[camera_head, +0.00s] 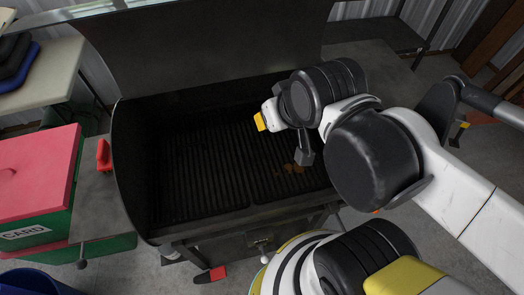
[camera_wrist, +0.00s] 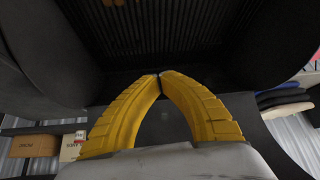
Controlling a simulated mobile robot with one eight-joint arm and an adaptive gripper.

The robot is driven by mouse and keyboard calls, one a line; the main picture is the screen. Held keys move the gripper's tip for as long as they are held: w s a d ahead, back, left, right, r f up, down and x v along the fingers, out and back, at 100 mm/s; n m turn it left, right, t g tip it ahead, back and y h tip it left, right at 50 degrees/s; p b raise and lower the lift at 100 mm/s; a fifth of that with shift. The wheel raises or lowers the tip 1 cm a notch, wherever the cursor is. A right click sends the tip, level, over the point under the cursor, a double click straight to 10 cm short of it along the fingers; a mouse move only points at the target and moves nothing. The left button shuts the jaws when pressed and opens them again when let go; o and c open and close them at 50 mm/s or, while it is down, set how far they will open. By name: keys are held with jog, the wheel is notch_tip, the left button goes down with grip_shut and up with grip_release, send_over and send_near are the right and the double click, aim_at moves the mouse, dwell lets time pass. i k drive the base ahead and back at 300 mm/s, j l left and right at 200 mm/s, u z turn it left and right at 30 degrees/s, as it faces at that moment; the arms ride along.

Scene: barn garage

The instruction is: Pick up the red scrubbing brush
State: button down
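A small red object (camera_head: 104,155), possibly the red scrubbing brush, sits on the grey side shelf left of the open grill; its details are too small to tell. A second red item with a black part (camera_head: 212,275) is low in front of the grill; I cannot tell if it is a brush. My gripper (camera_head: 260,121) is over the grill, right of the red object and well apart from it. In the wrist view, the two yellow fingers of my gripper (camera_wrist: 160,74) meet at their tips with nothing visible between them.
The black grill (camera_head: 205,160) has its lid raised behind my arm. The grey side shelf (camera_head: 103,195) has bare room around the red object. A red-topped green box (camera_head: 35,180) stands at the left. A pale table (camera_head: 55,75) with dark cushions is behind it.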

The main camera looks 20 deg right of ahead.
aim_at(103, 156)
jog(key=j, duration=0.85)
jog(key=k+j, duration=0.1)
jog(key=j, duration=0.7)
jog(key=i+j, duration=0.1)
jog(key=j, duration=0.25)
jog(key=i+j, duration=0.15)
jog(key=j, duration=0.25)
jog(key=i+j, duration=0.1)
jog(key=j, duration=0.25)
jog(key=j+u, duration=0.05)
